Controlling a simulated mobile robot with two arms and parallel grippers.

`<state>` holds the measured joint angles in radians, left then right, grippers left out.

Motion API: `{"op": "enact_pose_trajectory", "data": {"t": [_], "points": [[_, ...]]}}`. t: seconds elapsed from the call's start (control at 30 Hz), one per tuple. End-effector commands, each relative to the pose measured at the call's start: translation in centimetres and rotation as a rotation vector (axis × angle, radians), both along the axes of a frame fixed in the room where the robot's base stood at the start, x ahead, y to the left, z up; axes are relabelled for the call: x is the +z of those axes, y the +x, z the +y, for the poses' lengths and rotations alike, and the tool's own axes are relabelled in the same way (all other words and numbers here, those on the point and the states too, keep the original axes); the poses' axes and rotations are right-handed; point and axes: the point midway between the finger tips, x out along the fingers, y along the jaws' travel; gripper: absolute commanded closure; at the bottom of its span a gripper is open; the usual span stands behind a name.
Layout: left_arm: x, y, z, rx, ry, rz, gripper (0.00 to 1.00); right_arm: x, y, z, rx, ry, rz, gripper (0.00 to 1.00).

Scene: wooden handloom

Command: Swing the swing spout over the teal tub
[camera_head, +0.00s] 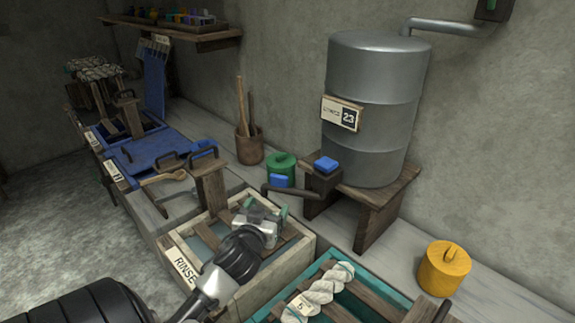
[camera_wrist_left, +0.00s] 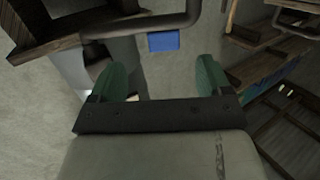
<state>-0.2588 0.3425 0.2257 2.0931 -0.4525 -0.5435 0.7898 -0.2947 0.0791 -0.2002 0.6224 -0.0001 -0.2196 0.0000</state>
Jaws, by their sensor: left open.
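The swing spout (camera_head: 292,192) is a dark pipe reaching left from a dark block below the grey barrel, with its end over the wooden RINSE tub (camera_head: 181,262). A blue tab (camera_head: 279,180) sits on the pipe. The teal tub (camera_head: 262,308) is at the front, right of the RINSE tub; the spout is not over it. My left gripper (camera_head: 268,208) is open above the RINSE tub, just in front of the spout. In the left wrist view the spout (camera_wrist_left: 140,25) and blue tab (camera_wrist_left: 163,41) lie beyond the green fingertips, apart from them.
A twisted pale skein (camera_head: 322,290) lies on the teal tub's slats. The grey barrel (camera_head: 375,105) stands on a wooden stand (camera_head: 370,205). A yellow lidded pot (camera_head: 444,270) is at right, a green one (camera_head: 281,165) behind the spout. A wooden post (camera_head: 209,183) rises behind the RINSE tub.

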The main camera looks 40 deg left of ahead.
Motion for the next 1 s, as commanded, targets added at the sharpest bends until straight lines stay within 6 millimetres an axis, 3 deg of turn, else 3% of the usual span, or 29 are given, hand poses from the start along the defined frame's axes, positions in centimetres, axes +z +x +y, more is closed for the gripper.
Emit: {"op": "enact_pose_trajectory", "data": {"t": [0.1, 0.27, 0.5, 0.7, 1.0], "points": [[1.2, 0.8, 0.9, -0.012, 0.012, -0.060, 0.21, 0.0, 0.1, 0.3, -0.001, 0.003, -0.001, 0.57], [1.5, 2.5, 1.7, -0.015, 0.014, -0.070, 0.21, 0.3, 0.1, 0.4, -0.001, 0.005, -0.001, 0.57], [1.5, 6.7, 3.5, -0.014, 0.013, -0.068, 0.21, 0.8, -1.6, -0.3, 0.001, -0.004, 0.024, 0.57], [1.3, 9.4, 4.6, -0.014, 0.013, -0.067, 0.21, 1.1, -1.0, -0.4, 0.002, -0.006, 0.016, 0.57], [1.2, 10.7, 5.2, -0.014, 0.011, -0.067, 0.21, 1.2, -0.4, -0.3, 0.001, -0.005, 0.006, 0.57]]}}
